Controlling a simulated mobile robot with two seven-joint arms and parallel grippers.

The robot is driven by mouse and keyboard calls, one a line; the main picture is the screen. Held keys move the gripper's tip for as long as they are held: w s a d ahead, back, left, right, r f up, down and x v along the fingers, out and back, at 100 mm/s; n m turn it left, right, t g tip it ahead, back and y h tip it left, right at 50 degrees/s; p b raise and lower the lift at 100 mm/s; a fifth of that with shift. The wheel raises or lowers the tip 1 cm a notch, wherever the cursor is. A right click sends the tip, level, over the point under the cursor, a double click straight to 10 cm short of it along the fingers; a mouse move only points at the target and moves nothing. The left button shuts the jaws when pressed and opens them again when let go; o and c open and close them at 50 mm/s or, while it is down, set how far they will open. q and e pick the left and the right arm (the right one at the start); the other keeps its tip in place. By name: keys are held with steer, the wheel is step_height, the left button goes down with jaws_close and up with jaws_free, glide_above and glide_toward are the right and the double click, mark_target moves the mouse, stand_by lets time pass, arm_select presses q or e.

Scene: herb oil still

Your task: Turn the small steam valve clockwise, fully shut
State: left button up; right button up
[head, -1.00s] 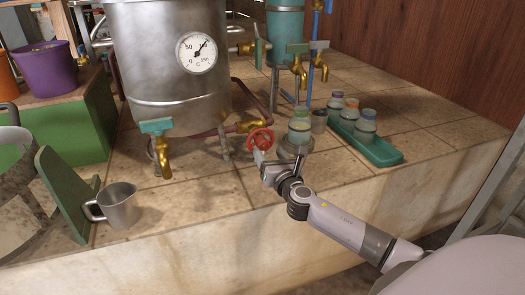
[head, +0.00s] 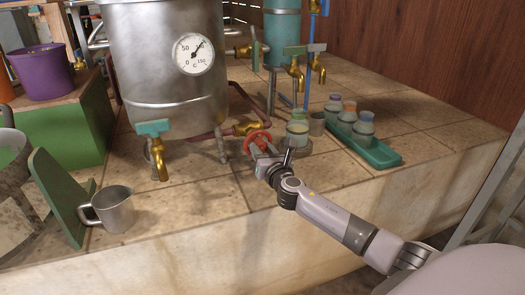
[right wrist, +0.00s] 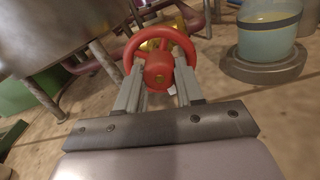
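The small steam valve has a round red handwheel (head: 258,141) at the end of a brass fitting on the pipe beside the still. In the right wrist view the red wheel (right wrist: 159,66) is straight ahead, with its hub between my right gripper's fingers. My right gripper (head: 266,152) is at the wheel; its fingers (right wrist: 159,80) stand apart on either side of the hub, overlapping the lower rim. I cannot tell whether they touch it. My left gripper is not in view.
A jar (head: 297,134) on a round grey base stands close to the right of the wheel. A green tray (head: 382,157) of jars lies beyond it. The steel still (head: 170,85) and its brass tap (head: 159,158) are left. A metal mug (head: 115,214) stands front left.

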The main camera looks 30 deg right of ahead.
steer(key=shift+m, duration=0.8)
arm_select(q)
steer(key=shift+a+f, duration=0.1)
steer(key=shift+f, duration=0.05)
arm_select(e)
steer(key=o, duration=1.1)
steer(key=shift+c, duration=0.2)
steer(key=shift+s+a, duration=0.2)
steer(key=shift+s, duration=0.45)
steer(key=p+v, duration=0.1)
steer(key=v, duration=0.3)
steer(key=shift+s+p, duration=0.15)
steer(key=shift+p, duration=0.25)
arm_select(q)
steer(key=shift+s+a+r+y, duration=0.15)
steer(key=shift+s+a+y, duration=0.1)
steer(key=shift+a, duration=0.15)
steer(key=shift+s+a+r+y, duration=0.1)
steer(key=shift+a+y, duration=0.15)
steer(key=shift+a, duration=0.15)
arm_select(e)
steer(key=shift+v, duration=0.8)
